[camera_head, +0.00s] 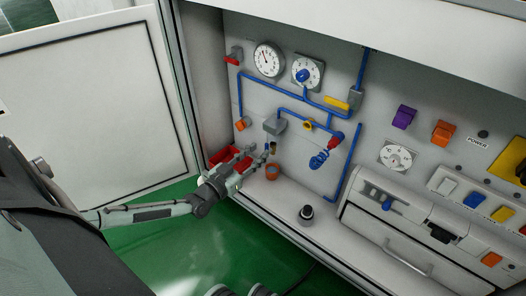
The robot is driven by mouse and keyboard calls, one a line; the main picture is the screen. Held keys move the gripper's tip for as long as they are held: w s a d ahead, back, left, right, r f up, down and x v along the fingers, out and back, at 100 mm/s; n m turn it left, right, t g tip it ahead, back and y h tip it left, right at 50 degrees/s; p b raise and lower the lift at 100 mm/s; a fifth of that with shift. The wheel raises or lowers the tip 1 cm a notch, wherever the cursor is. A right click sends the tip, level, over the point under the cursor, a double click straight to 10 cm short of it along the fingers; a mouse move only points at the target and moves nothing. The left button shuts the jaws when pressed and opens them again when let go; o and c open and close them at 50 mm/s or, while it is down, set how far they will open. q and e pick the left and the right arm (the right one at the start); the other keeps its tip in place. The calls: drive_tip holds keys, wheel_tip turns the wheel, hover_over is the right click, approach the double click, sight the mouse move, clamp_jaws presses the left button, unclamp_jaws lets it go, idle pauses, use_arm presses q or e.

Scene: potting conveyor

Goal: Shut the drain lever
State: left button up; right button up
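Several coloured handles sit on the blue pipework of the grey panel, and I cannot tell for sure which is the drain lever. An orange handle (241,125) ends the left pipe. A yellow lever (337,103) lies at the upper right, slightly tilted. A red handle (335,141) sits above a blue coiled part (319,159). My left gripper (262,156) is in front of the panel, below the grey pipe box (274,124) and beside a small orange-brown pot (272,172). Its fingers are too small to judge. My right gripper is not in view.
Two gauges, a white one (268,59) and one with a blue knob (303,75), are above. A red container (222,156) stands partly behind my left gripper. A black knob (306,213) stands on the ledge. An open door (95,110) fills the left; a drawer unit (395,250) is right.

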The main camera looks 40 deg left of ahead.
sight(268, 148)
use_arm(q)
drive_tip(key=shift+w+d+b, duration=0.15)
drive_tip(key=shift+w+b, duration=0.15)
drive_tip(key=shift+w, duration=1.15)
clamp_jaws()
